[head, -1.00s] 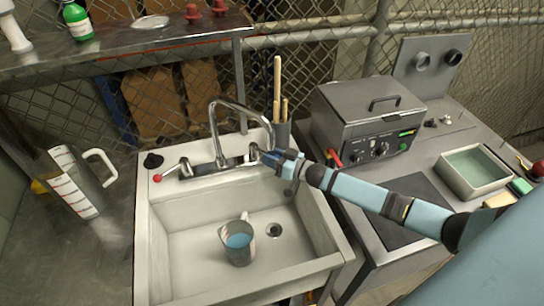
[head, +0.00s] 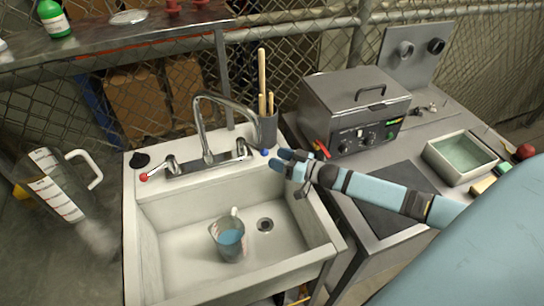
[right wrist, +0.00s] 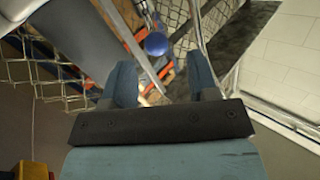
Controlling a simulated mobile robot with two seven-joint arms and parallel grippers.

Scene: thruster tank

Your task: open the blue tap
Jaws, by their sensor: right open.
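The blue tap (head: 265,152) is a small blue knob on the right end of the chrome faucet (head: 205,158) at the back of the sink. It also shows in the right wrist view (right wrist: 156,43), just beyond and between the fingertips. My right gripper (head: 281,160) is open and empty, just right of the blue knob, with a small gap between them. In the right wrist view its two fingers (right wrist: 162,80) stand apart with nothing between them. The red knob (head: 144,177) is on the faucet's left handle. My left gripper is not in view.
A measuring cup with blue liquid (head: 229,238) stands in the white sink (head: 150,240), left of the drain (head: 265,225). A holder with wooden sticks (head: 268,128) stands behind the blue knob. A grey heater box (head: 355,105) is to the right. A large jug (head: 58,185) is at left.

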